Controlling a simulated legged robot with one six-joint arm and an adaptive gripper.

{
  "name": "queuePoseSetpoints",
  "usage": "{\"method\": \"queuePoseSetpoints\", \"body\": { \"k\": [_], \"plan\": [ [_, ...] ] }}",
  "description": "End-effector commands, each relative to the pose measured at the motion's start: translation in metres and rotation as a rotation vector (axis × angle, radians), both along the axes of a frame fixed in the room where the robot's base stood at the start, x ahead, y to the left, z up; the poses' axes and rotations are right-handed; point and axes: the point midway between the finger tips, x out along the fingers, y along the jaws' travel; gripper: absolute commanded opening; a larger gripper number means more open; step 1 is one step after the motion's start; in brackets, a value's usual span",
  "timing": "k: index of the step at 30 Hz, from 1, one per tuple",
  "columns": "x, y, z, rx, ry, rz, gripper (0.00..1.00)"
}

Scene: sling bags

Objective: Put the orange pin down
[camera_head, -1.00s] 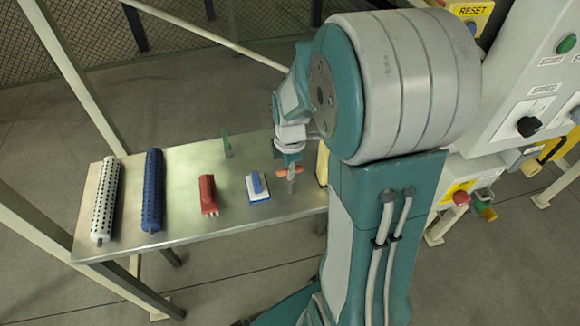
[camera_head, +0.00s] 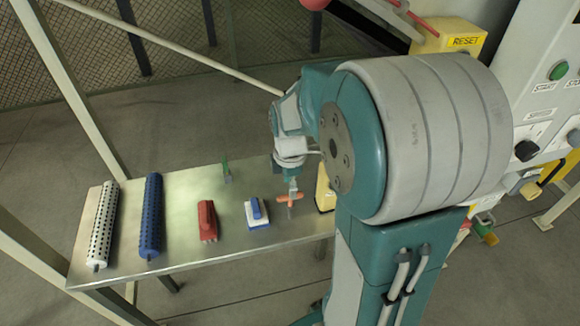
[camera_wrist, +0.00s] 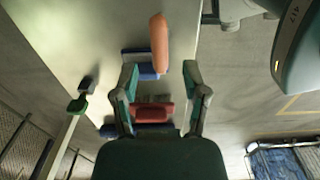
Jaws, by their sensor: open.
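The orange pin (camera_head: 284,198) is at the right part of the metal table, right of the blue-and-white brush, in the head view. In the wrist view the pin (camera_wrist: 159,42) lies just beyond my fingertips, nearly in line with the gap between them. My gripper (camera_head: 291,190) is over the pin in the head view and partly covers it. Whether the pin touches the tabletop is hard to tell.
The table (camera_head: 186,215) also bears a white roller (camera_head: 103,224), a blue roller (camera_head: 151,216), a red brush (camera_head: 207,220), the blue-and-white brush (camera_head: 256,212), a green piece (camera_head: 226,171) and a yellow object (camera_head: 324,190). A control panel (camera_head: 548,110) stands at the right.

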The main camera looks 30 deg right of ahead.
Motion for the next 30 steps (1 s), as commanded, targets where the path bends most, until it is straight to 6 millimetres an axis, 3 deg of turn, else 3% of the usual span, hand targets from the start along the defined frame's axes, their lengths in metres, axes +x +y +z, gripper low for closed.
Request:
{"method": "queuePoseSetpoints", "body": {
  "k": [9, 17, 20, 30],
  "plan": [
    [0.000, 0.000, 0.064, -0.001, -0.004, 0.000, 0.58],
    [-0.003, 0.002, 0.085, -0.002, -0.008, -0.018, 0.58],
    [-0.010, 0.013, 0.094, -0.008, -0.042, -0.100, 0.58],
    [-0.065, 0.067, 0.129, 0.057, -0.257, -0.653, 0.58]
  ]
}}
